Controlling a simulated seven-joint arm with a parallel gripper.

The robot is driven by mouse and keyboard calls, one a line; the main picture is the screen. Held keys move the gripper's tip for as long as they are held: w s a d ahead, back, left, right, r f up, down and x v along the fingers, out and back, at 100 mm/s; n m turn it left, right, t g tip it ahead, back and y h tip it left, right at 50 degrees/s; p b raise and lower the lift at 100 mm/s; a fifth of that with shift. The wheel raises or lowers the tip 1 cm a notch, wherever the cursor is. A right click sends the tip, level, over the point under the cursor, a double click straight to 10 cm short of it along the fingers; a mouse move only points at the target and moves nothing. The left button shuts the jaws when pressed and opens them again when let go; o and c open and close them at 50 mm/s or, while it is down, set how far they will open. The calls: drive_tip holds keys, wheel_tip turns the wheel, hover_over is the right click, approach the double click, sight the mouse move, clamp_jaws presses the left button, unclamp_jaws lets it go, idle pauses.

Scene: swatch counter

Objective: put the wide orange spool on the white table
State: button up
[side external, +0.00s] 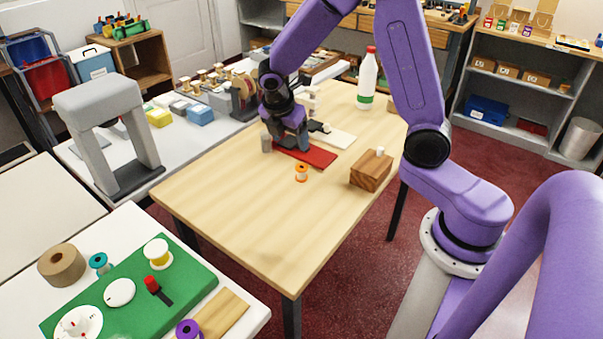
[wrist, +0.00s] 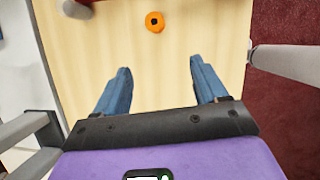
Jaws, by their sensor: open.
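The orange spool (side external: 301,172) stands on the wooden table, just in front of a red swatch (side external: 305,154). In the wrist view the orange spool (wrist: 155,22) shows from above with a dark hole, beyond my fingertips and roughly midway between them. My gripper (side external: 289,139) is over the wooden table near the red swatch, behind and left of the spool. In the wrist view my gripper (wrist: 160,82) has its blue fingers wide apart with nothing between them. A white table (side external: 242,313) is at the front left, and another white-topped table (side external: 84,163) is at the back left.
A wooden block (side external: 371,169) stands right of the spool, and a small grey cylinder (side external: 266,143) left of the red swatch. A white bottle (side external: 368,78) stands farther back. The wooden table's near half is clear.

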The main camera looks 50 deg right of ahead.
sight(301, 167)
drive_tip(key=shift+n, duration=0.3)
drive_tip(key=x, duration=0.6)
drive_tip(key=d+x, duration=0.1)
drive_tip(key=x, duration=0.5)
drive_tip(key=w+x, duration=0.1)
drive_tip(key=x, duration=0.6)
drive_tip(key=shift+d+r, duration=0.3)
drive_tip(key=c, duration=1.2)
drive_tip(key=shift+r, duration=0.1)
